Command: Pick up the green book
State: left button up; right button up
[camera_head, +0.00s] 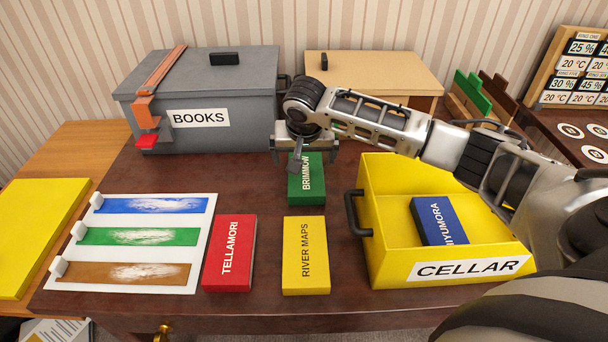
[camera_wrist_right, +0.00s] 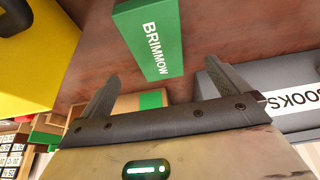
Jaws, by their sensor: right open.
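The green book (camera_head: 309,188), labelled BRIMMOW, lies on the dark wooden table between the grey BOOKS box and the yellow book. My right gripper (camera_head: 304,155) is above its far end, and the wrist and fingers hide part of that end in the head view. In the right wrist view the green book (camera_wrist_right: 150,38) lies beyond the two spread fingers of my right gripper (camera_wrist_right: 165,85), with nothing between them. The gripper is open and empty. My left gripper is not in view.
A red TELLAMORI book (camera_head: 230,252) and a yellow RIVER MAPS book (camera_head: 306,256) lie nearer. The yellow CELLAR crate (camera_head: 384,210), holding a blue book (camera_head: 439,221), stands at right. The grey BOOKS box (camera_head: 240,88) stands behind, and a colour-sample card (camera_head: 195,212) lies left.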

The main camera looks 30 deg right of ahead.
aim_at(306, 172)
jog(key=x, duration=0.4)
jog(key=shift+w+f, duration=0.1)
jog(key=x, duration=0.5)
jog(key=shift+d, duration=0.3)
jog(key=c, duration=1)
jog(key=shift+c, duration=0.7)
